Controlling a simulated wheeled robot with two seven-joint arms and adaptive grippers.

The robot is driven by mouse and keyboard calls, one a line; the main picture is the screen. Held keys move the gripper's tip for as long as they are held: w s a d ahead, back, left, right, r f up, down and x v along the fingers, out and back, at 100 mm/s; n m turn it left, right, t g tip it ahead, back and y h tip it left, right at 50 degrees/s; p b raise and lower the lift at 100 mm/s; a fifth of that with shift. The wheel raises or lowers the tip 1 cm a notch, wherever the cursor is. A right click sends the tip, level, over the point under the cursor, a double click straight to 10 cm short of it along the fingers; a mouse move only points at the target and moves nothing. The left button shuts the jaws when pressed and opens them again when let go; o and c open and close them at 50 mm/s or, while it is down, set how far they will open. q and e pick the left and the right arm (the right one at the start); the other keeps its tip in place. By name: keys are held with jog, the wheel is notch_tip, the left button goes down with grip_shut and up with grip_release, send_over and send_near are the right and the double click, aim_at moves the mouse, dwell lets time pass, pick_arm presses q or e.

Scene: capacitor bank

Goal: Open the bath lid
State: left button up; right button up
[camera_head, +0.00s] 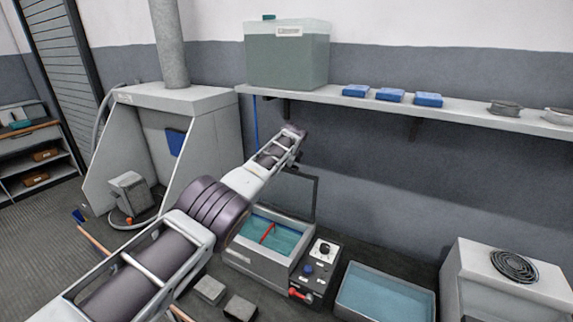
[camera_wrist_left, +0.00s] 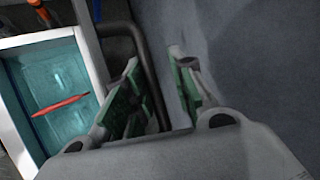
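The bath (camera_head: 255,262) is a grey box with teal liquid and a red stick in it. It also shows at the left of the left wrist view (camera_wrist_left: 88,70). Its dark-framed lid (camera_head: 316,200) stands raised at the back of the bath, near the wall. In the left wrist view a dark bar, seemingly the lid frame (camera_wrist_left: 143,50), passes behind the left finger toward the gap. My left gripper (camera_head: 293,150) is above the bath by the lid's top. Its green-padded fingers (camera_wrist_left: 158,85) are apart; I cannot tell whether they touch the lid. My right gripper is out of view.
A control box (camera_head: 318,268) with knobs stands right of the bath, then a blue-liquid tray (camera_head: 385,292) and a white unit (camera_head: 510,275) with a coil. A wall shelf (camera_head: 455,105) carries a tank (camera_head: 287,58) and blue boxes. A grey hood (camera_head: 215,130) stands left.

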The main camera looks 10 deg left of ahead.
pick_arm(q)
jog(key=shift+s+d+f, duration=0.1)
jog(key=shift+f, duration=0.25)
jog(key=shift+f, duration=0.1)
jog(key=shift+s, duration=0.1)
jog(key=shift+d+r, duration=0.1)
jog(key=shift+r, duration=0.45)
jog(key=shift+s+d+r, duration=0.15)
jog(key=shift+s+r, duration=0.05)
jog(key=shift+r, duration=0.1)
jog(key=v, duration=1)
jog(key=shift+s+r, duration=0.2)
jog(key=shift+r, duration=0.15)
dwell(0.4)
